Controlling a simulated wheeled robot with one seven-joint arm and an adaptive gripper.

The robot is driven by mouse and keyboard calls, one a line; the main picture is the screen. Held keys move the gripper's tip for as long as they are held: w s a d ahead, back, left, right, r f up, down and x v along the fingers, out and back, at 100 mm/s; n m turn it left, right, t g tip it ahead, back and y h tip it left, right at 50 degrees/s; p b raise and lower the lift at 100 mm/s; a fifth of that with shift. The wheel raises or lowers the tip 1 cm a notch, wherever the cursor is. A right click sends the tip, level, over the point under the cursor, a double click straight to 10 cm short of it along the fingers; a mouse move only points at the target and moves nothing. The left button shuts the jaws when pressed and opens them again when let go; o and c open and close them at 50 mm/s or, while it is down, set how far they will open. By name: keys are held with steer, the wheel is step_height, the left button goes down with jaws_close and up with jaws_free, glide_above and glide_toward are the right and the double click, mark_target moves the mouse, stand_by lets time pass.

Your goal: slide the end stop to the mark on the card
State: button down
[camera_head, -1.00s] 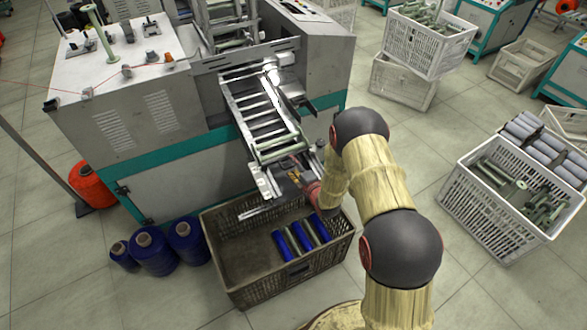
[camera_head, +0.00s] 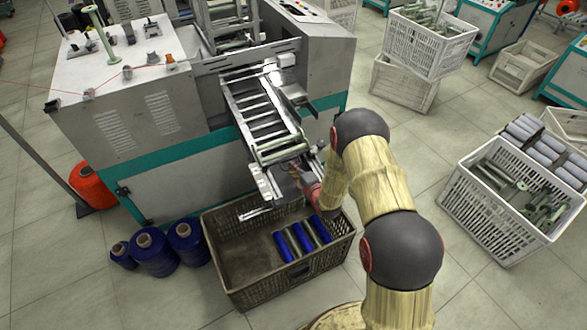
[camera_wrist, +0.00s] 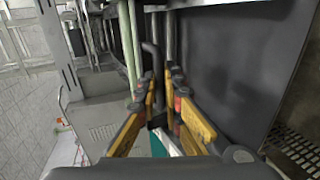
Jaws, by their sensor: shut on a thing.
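My gripper (camera_head: 292,174) is at the lower end of the sloping bobbin chute (camera_head: 262,112). In the wrist view its yellow fingers (camera_wrist: 163,100) are closed in on a dark, bent, rod-like piece (camera_wrist: 151,58), which appears to be the end stop's handle. The end stop's body is hard to make out among the dark metal. Pale green bobbins (camera_head: 284,152) lie across the chute's lower end, just above the gripper; they also show as upright rods (camera_wrist: 129,45) in the wrist view. I cannot make out the card or its mark.
The winding machine (camera_head: 180,130) stands behind the chute. A brown crate (camera_head: 225,245) with blue and grey bobbins is directly below. Blue thread cones (camera_head: 152,252) stand left of it. A white crate (camera_head: 490,215) is at the right, with free floor between.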

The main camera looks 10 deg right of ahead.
steer(key=shift+s+f, duration=0.1)
steer(key=s+d+f+b, duration=0.2)
steer(key=s, duration=0.9)
steer(key=shift+s+d+f, duration=0.15)
steer(key=shift+s+d, duration=0.1)
steer(key=shift+d, duration=0.1)
stand_by(1.4)
steer(key=c, duration=1.2)
jaws_free()
steer(key=shift+w, duration=0.1)
steer(key=shift+c, duration=0.2)
steer(key=p+v, duration=0.1)
steer(key=v, duration=0.7)
steer(key=shift+p, duration=0.35)
